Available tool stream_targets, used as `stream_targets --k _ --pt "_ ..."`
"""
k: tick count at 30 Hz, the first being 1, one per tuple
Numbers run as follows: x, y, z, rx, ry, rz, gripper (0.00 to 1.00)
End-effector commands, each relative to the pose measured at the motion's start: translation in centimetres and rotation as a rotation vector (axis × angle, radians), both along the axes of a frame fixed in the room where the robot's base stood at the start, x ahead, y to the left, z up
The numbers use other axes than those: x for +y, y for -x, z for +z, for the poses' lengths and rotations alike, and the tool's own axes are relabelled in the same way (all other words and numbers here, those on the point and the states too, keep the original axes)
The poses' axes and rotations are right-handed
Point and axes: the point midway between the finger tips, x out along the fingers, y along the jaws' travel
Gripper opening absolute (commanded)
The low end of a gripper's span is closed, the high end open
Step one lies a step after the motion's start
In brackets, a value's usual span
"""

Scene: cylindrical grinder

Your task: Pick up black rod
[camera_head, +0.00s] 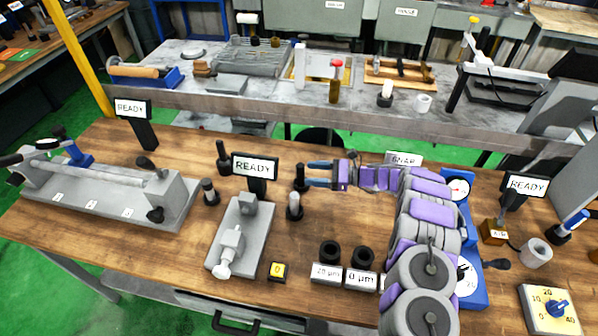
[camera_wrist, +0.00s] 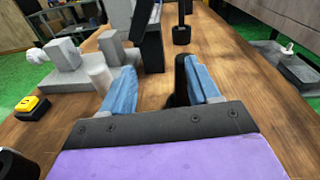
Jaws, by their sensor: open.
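My gripper (camera_head: 308,173) reaches left over the wooden table with its two blue fingers apart and empty. A black rod (camera_head: 299,177) stands upright at the fingertips. In the wrist view this black rod (camera_wrist: 181,78) shows between the fingers (camera_wrist: 158,70), close against the right one; whether it touches cannot be told. Its lower part is hidden by my gripper. A second upright black rod (camera_head: 222,155) on a round base stands farther left, and it also shows ahead in the wrist view (camera_wrist: 182,25).
A white-topped rod (camera_head: 294,206) stands just in front of the fingers. A grey bench device (camera_head: 237,240) and a READY display (camera_head: 255,168) stand to the left. Two black rings (camera_head: 330,252) (camera_head: 364,257) sit near the front.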

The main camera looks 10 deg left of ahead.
Motion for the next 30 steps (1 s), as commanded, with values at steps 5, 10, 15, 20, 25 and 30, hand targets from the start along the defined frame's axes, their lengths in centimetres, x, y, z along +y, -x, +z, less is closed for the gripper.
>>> stream_targets --k 5,10,15,20,25,30 --pt "-0.5 -0.9 -2.3 0.047 -0.039 -0.038 0.61" --pt "-0.2 -1.3 -3.4 0.069 -0.054 -0.054 0.61" --pt "1.3 -1.3 -3.6 0.071 -0.055 -0.056 0.61" --pt "2.4 -1.3 -3.6 0.070 -0.056 -0.057 0.61" --pt "4.2 -1.5 -3.7 0.069 -0.058 -0.053 0.61" --pt "6.6 -1.5 -3.6 0.070 -0.057 -0.055 0.61"
